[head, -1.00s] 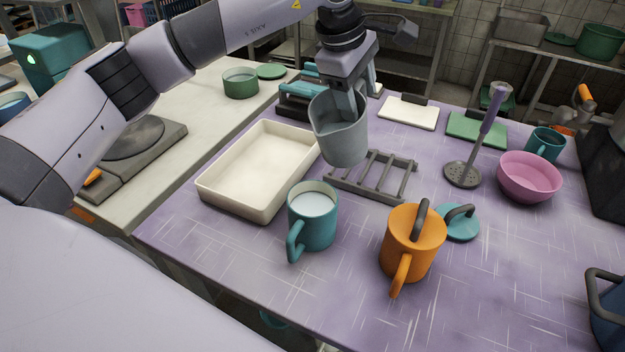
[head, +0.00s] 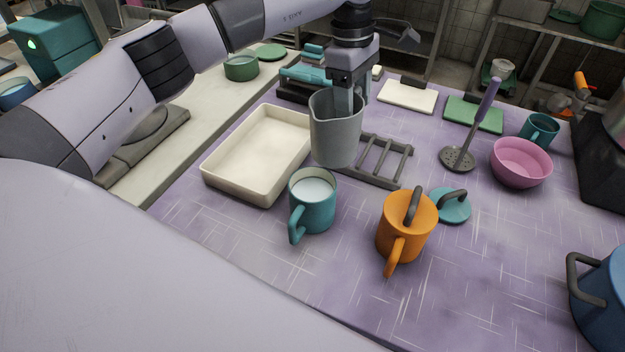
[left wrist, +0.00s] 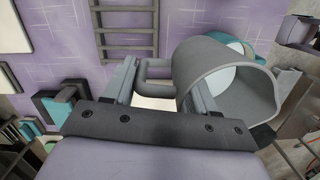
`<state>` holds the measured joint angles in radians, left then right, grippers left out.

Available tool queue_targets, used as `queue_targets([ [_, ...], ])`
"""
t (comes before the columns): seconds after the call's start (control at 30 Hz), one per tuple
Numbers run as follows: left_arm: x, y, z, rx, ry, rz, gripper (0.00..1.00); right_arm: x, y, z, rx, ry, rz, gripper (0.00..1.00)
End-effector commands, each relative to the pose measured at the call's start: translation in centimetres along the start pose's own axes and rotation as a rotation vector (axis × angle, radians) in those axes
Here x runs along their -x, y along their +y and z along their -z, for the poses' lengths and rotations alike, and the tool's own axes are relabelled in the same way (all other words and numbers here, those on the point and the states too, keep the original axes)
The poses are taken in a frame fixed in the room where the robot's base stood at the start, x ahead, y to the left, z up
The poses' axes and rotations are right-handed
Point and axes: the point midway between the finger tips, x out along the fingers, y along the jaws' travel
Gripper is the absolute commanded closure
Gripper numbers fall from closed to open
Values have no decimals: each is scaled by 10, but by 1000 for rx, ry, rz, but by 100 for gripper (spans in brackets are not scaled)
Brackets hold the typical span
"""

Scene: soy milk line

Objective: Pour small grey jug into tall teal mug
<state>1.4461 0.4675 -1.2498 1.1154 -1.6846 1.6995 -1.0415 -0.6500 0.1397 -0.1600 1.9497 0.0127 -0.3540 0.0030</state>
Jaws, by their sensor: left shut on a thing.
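The small grey jug (head: 336,135) is held nearly upright in the air by my left gripper (head: 347,98), behind and slightly right of the tall teal mug. The mug (head: 312,212) stands upright on the purple table, handle toward the front left, with white liquid inside near its rim. In the left wrist view, the left gripper (left wrist: 160,88) is shut on the jug's handle, and the jug (left wrist: 235,95) hangs at the right. No stream shows between jug and mug. How much the jug holds is unclear. My right gripper is out of view.
A cream tray (head: 218,186) lies left of the mug, and a grey rack (head: 400,166) lies behind right. An orange lidded mug (head: 405,232) stands close on the right, by a teal lid (head: 453,206). A pink bowl (head: 521,163) and another teal mug (head: 541,131) stand farther right.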

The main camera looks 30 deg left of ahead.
Motion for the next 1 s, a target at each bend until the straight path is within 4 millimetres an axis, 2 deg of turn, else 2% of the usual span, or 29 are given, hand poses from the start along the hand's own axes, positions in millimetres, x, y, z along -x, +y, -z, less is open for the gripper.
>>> queue_targets([
  [0.17, 5, -4, 2, 1, -1, -3, 100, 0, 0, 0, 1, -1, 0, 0],
  [0.7, 40, -40, 17, 0, 0, -4, 100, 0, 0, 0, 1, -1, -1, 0],
  [1.0, 44, -44, 19, 1, -1, -3, 100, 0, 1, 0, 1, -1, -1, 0],
])
